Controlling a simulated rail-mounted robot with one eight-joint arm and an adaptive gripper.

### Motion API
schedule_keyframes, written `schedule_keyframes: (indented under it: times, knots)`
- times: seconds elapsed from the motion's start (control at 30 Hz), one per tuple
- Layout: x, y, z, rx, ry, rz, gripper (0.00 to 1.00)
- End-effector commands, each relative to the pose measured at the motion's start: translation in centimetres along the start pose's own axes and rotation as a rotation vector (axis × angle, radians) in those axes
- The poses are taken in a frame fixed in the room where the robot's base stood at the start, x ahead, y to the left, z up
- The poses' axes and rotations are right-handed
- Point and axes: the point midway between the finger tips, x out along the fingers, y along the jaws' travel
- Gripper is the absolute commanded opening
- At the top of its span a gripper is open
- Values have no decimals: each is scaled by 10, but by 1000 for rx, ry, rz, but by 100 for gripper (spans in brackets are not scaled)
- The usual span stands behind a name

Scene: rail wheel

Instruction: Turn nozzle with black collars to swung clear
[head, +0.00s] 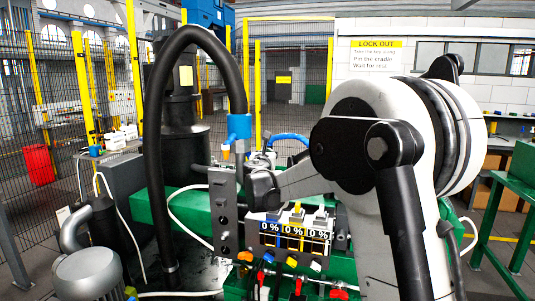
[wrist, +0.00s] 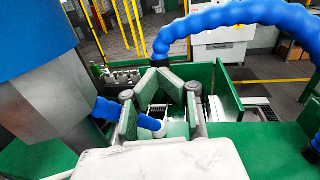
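A thick blue ribbed hose (wrist: 235,14) arches across the top of the wrist view; dark collar-like pieces show at its left end and near the right edge. A blue hose (head: 287,138) also shows behind my arm in the head view. A shorter blue nozzle (wrist: 112,111) with a white tip lies at left of centre in the wrist view. Which one carries the black collars is not certain. My gripper (wrist: 161,78) points forward above the green machine, its finger parts slanting toward each other. Whether its tips touch or hold anything cannot be made out. In the head view it is mostly hidden.
A black hose (head: 160,130) arches down on the left. A grey perforated upright (head: 224,215) stands by my gripper. Padlocks and 0 % panels (head: 296,229) sit below. A large grey and blue body (wrist: 38,75) crowds the wrist view's left. Green machine walls (wrist: 262,145) lie at right.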

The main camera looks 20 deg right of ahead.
Motion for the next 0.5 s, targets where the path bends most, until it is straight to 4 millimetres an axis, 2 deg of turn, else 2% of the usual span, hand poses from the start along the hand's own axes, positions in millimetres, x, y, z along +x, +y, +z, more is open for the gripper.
schedule_keyframes:
  times: [0.3, 0.5]
  knots:
    - [-64, 8, -2, 0, 0, 3, 0]
    - [-98, 11, -1, 0, 0, 3, 0]
